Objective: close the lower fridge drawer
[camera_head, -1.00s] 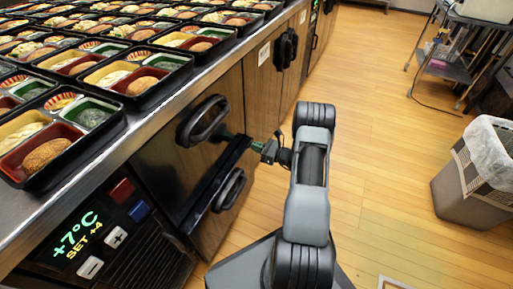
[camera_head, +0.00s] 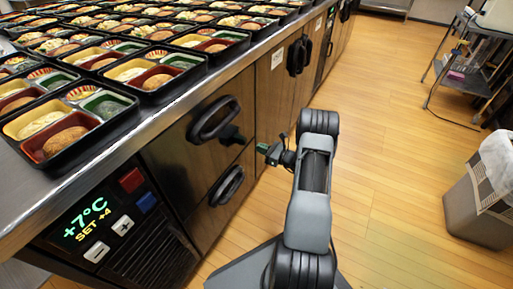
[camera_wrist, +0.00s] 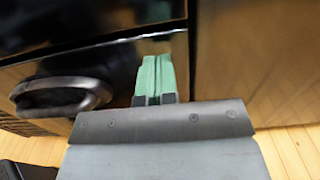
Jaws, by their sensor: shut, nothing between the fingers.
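The lower fridge drawer (camera_head: 212,213) is under the counter, beneath the upper drawer (camera_head: 183,150). Its front looks flush or nearly flush with the upper drawer's front; a small gap cannot be ruled out. Its black handle (camera_head: 227,186) also shows in the wrist view (camera_wrist: 62,94), left of my fingers. My gripper (camera_head: 264,149) is shut and empty, with green fingers pointing at the cabinet front. In the wrist view, the shut fingers (camera_wrist: 154,75) overlap the lower panel near the seam. Contact cannot be told.
The upper drawer has its own black handle (camera_head: 213,118). Bento trays (camera_head: 150,80) cover the counter (camera_head: 30,205). A waste bin (camera_head: 475,207) and a wire cart (camera_head: 468,72) stand at right. The wooden floor (camera_head: 390,150) between is clear.

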